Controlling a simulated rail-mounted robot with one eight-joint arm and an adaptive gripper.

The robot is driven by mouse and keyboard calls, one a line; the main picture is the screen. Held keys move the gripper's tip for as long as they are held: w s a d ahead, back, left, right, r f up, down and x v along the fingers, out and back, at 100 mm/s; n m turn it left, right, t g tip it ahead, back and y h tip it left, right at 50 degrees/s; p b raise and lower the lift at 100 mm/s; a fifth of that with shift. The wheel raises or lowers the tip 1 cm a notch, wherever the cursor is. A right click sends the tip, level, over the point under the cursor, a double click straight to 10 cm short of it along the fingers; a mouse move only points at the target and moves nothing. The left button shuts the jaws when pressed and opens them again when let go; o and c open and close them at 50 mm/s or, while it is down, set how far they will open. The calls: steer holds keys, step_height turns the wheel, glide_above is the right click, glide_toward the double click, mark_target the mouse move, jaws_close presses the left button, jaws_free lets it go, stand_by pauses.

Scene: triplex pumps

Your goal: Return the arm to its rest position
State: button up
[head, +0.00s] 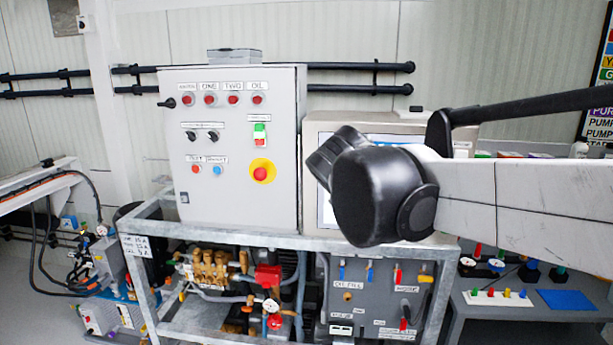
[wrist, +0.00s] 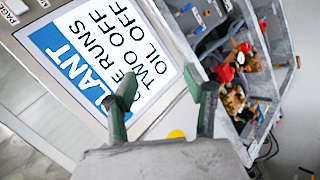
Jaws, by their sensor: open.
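My arm (head: 520,195) reaches in from the right in the head view, with its dark joint in front of the display unit. My gripper's fingers do not show clearly there. In the wrist view my gripper (wrist: 168,85) is open, its two green fingers apart with nothing between them. Beyond them is a tilted display screen (wrist: 95,55) reading "PLANT", "ONE RUNS", "TWO OFF" and "OIL OFF". In the head view the display unit (head: 380,124) is mostly hidden behind my arm.
A grey control cabinet (head: 230,130) with buttons and switches stands left of my arm, on a metal frame (head: 200,238). Brass pump parts (head: 212,268) and a valve panel (head: 375,290) sit below. A side bench (head: 530,312) holds small coloured parts. Black pipes (head: 340,66) run along the wall.

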steer(key=s+d+f+m+y, duration=0.1)
steer(key=s+d+f+m, duration=0.2)
steer(key=s+f, duration=0.2)
steer(key=s+d+f+m+g+y, duration=0.1)
steer(key=s+f+m, duration=0.3)
steer(key=s, duration=0.6)
steer(key=s+d+f+m+g+y+b, duration=0.1)
steer(key=s+d+f+m, duration=0.2)
steer(key=s+f, duration=0.3)
steer(key=shift+s+d+f+y, duration=0.15)
steer(key=shift+s+d+y, duration=0.15)
steer(key=shift+s+d, duration=0.55)
jaws_close()
stand_by(1.1)
